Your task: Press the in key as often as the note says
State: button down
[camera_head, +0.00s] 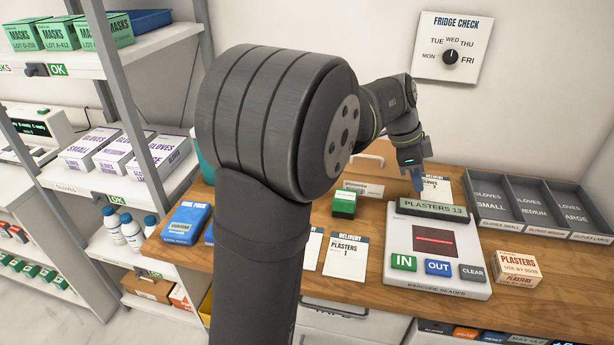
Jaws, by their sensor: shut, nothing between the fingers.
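The barcode reader (440,290) is a white box on the wooden counter. Its raised display (432,208) reads "PLASTERS 13", and a dark window with a red line is below it. Its front row has the green IN key (404,263), the blue OUT key (438,267) and the grey CLEAR key (472,273). A delivery note (346,256) left of the reader reads "PLASTERS 1". My gripper (418,189) is shut and empty, pointing down behind the display, apart from the keys. Another delivery note (440,188) lies behind it, partly hidden.
A plasters box (517,268) stands right of the reader. A grey tray (540,205) labelled for gloves lies at the back right. My arm hides part of the counter's left side.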

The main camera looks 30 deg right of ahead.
jog(key=n+t+y, duration=0.4)
jog(key=t+y, duration=0.2)
jog(key=t, duration=0.2)
send_over(396, 257)
jog(key=s+d, duration=0.2)
notch_tip(396, 257, down, 4)
jog(key=shift+s+a+r+n+t, duration=0.3)
jog(key=shift+a+r+n+t, duration=0.25)
jog(key=shift+t, duration=0.45)
jog(key=shift+d, duration=0.1)
jog(key=shift+f, duration=4.35)
jog(key=shift+f, duration=0.1)
jog(key=shift+f, duration=0.3)
